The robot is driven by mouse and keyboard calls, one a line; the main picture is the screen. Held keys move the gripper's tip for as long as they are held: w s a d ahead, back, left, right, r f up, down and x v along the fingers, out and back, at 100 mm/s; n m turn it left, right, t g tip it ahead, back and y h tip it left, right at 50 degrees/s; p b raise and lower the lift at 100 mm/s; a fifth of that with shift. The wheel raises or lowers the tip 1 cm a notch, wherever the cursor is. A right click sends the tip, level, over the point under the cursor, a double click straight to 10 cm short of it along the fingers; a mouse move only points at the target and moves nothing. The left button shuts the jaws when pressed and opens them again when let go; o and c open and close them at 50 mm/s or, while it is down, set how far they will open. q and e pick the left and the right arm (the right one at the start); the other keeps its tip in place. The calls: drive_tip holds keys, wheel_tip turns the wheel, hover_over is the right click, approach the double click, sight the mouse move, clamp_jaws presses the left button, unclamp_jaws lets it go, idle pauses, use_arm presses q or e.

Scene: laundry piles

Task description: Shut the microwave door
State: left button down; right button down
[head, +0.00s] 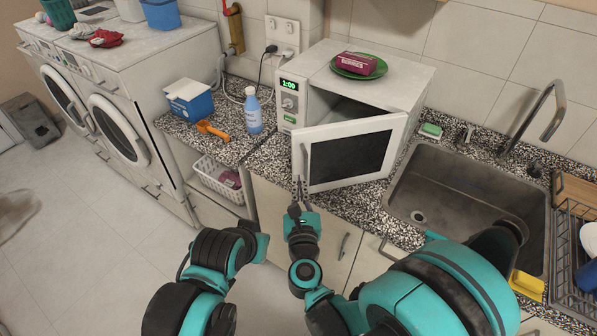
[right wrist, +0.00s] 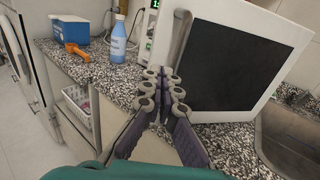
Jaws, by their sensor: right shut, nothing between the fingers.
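The white microwave (head: 395,82) stands on the speckled counter with its door (head: 397,127) partly open. The door is hinged at the right and swung out toward me, and a dark gap shows into the cavity. The door's grey handle (head: 305,160) is along its left edge. My right gripper (head: 299,182) is shut and empty at the lower end of the handle. In the right wrist view its tips (right wrist: 167,72) are just below the handle (right wrist: 182,38); I cannot tell whether they touch. My left arm is bent at lower left; its fingers cannot be made out.
A green plate (head: 384,69) with a maroon box lies on the microwave. A blue bottle (head: 253,112), orange scoop (head: 212,130) and blue tub (head: 187,101) stand left of it. A sink (head: 471,187) and dish rack (head: 566,280) are at right.

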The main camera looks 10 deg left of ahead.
drive_tip(key=b+x, duration=0.2)
drive_tip(key=x, duration=1)
drive_tip(key=shift+w+a, duration=0.1)
drive_tip(key=shift+w, duration=0.2)
drive_tip(key=w+a+m+h, duration=0.1)
drive_tip(key=w+m+h, duration=0.2)
drive_tip(key=w, duration=1)
drive_tip(key=h, duration=0.3)
drive_tip(key=shift+m+t, duration=0.3)
drive_tip(key=shift+m, duration=0.1)
drive_tip(key=shift+w+a+r, duration=0.15)
